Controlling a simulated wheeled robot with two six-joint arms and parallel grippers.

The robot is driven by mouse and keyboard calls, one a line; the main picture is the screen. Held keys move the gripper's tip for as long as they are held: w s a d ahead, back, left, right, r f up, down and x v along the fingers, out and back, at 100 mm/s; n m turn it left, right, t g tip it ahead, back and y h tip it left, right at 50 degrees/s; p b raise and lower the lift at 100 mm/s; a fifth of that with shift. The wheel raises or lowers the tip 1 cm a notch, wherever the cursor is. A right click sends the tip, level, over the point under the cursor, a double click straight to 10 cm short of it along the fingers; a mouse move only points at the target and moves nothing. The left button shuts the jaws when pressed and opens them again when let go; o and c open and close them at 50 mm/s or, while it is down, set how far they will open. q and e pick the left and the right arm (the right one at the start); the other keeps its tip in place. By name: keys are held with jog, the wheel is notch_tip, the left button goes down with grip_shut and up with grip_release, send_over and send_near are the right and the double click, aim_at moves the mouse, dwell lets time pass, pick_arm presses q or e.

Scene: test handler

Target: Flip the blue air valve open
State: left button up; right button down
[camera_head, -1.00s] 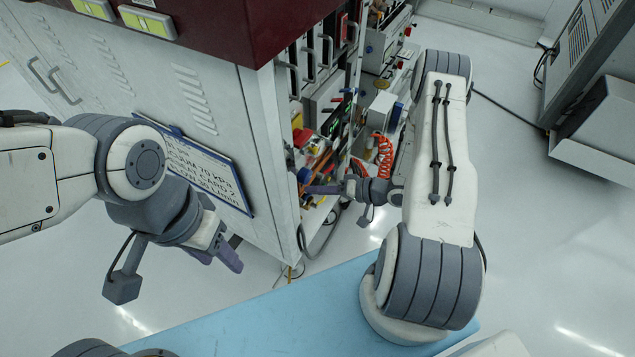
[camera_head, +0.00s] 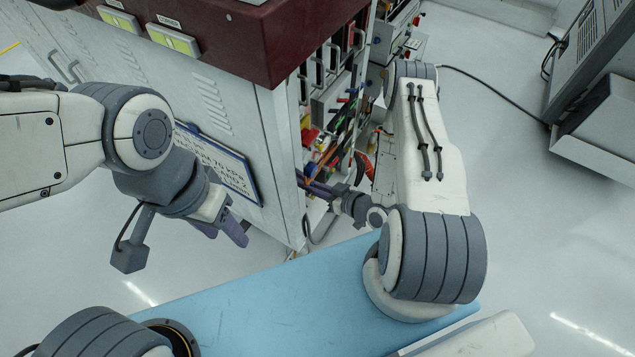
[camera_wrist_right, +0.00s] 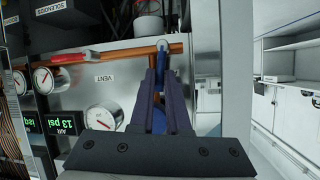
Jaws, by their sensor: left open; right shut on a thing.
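The blue air valve's handle (camera_wrist_right: 162,62) shows in the right wrist view, hanging down from its pivot on a copper pipe (camera_wrist_right: 120,55). My right gripper (camera_wrist_right: 160,80) is shut on this handle, with its dark purple fingers on either side of it. More blue shows low between the fingers; I cannot tell whether it belongs to the handle. In the head view my right gripper (camera_head: 316,188) reaches into the cabinet's open side, and the valve cannot be made out there. My left gripper (camera_head: 222,230) is open and empty in front of the cabinet's sign panel.
A red-handled valve (camera_wrist_right: 84,56) sits on the same pipe, left of the blue one. Gauges (camera_wrist_right: 98,117), a VENT label and a green AIR 13 psi display (camera_wrist_right: 66,123) are close by. The cabinet (camera_head: 270,120) edge stands between my grippers.

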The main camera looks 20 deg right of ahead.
jog(key=shift+s+a+n+t+h, duration=0.2)
jog(key=shift+a+n+t+h, duration=0.1)
jog(key=shift+n+h, duration=0.15)
jog(key=shift+p, duration=0.3)
jog(key=c, duration=0.9)
grip_release()
jog(key=shift+s+d, duration=0.1)
jog(key=p+v, duration=0.1)
jog(key=v, duration=0.9)
jog(key=shift+s, duration=0.1)
